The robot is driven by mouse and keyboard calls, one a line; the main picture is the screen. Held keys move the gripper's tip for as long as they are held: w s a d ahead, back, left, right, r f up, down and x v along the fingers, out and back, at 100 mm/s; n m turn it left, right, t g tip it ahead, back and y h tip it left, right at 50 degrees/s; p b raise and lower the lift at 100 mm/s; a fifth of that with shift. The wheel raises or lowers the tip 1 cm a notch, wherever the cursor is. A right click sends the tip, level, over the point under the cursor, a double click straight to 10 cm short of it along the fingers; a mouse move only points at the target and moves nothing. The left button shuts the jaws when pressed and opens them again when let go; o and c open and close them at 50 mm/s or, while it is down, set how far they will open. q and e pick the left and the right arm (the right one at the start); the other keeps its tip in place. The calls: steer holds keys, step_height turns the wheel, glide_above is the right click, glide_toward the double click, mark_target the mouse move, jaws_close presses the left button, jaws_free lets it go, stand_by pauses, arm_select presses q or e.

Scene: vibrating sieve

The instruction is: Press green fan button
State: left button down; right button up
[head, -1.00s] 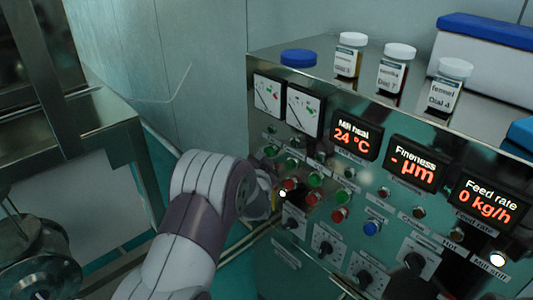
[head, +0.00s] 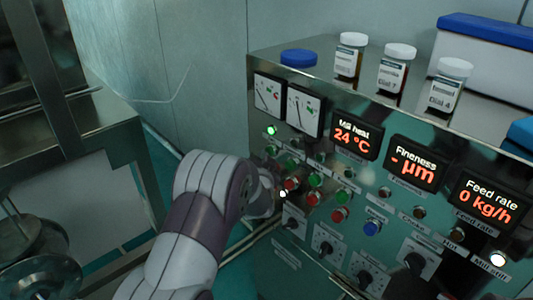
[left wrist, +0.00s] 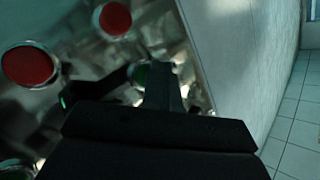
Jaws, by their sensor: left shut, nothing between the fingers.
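The control panel (head: 300,150) stands at the right in the head view. It has a cluster of green, red and blue buttons. My left gripper (left wrist: 158,88) is shut and empty. In the left wrist view its tips are at a green button (left wrist: 140,74), partly hidden behind them; I cannot tell whether they touch it. In the head view the left hand (head: 262,190) is at the left side of the button cluster and its fingertips are hidden. A small green lamp (head: 271,130) glows below the left gauge. I cannot read which button is the fan's.
Red buttons (left wrist: 28,65) lie close to the fingers. Two gauges (head: 305,110), red displays (head: 413,163) and knobs (head: 327,243) fill the panel. Jars (head: 349,58) stand on top. A metal frame (head: 110,135) stands at the left.

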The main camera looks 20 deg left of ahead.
arm_select(q)
steer(key=shift+s, duration=0.1)
steer(key=shift+s+a, duration=0.35)
steer(key=shift+s, duration=0.4)
steer(key=s, duration=0.1)
steer(key=s+a, duration=0.1)
steer(key=s, duration=0.1)
steer(key=s+a, duration=0.1)
steer(key=shift+s, duration=0.3)
stand_by(0.6)
